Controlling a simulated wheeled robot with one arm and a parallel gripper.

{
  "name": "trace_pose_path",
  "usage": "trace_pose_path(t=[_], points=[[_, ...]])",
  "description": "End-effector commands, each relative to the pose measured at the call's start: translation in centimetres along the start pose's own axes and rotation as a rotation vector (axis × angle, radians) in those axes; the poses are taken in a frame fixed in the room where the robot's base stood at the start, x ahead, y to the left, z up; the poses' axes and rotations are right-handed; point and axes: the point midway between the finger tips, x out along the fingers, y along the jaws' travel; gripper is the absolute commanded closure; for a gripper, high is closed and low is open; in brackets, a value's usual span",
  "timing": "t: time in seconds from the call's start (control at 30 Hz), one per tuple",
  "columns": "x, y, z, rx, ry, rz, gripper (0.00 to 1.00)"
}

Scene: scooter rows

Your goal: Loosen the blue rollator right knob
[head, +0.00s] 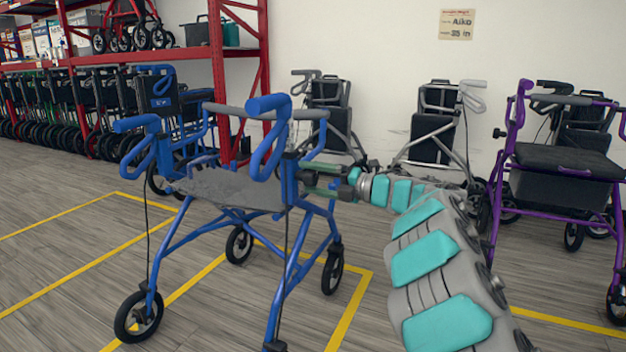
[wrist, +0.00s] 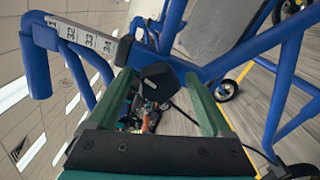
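The blue rollator (head: 268,104) stands upright at the centre left of the head view, its grey seat (head: 225,190) facing up. My gripper (head: 318,181) reaches in from the right, at its near right upright just below seat-handle height. In the wrist view my gripper (wrist: 160,84) has its two green fingers apart. A black knob (wrist: 158,80) lies between the fingertips, beside a blue tube. I cannot tell whether either finger touches it. A grey numbered scale (wrist: 82,40) runs along a blue tube at upper left. In the head view the knob is hidden by my gripper.
A purple rollator (head: 510,165) stands at the right. Grey rollators (head: 432,135) line the white wall behind. A red rack (head: 217,70) holds more walkers at the left. Yellow lines (head: 350,315) mark bays on the floor, with clear floor in front.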

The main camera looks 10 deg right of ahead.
Motion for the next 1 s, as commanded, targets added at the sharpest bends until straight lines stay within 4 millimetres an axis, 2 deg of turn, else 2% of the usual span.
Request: trace_pose_path(t=[0.37,0.57,0.8,1.0], points=[[-0.6,0.1,0.1,-0.001,-0.002,0.0,0.15],[-2.9,0.3,0.1,-0.002,-0.002,0.001,0.15],[-6.9,0.1,0.1,0.0,-0.004,-0.001,0.15],[-7.9,0.0,0.0,0.0,-0.001,0.0,0.15]])
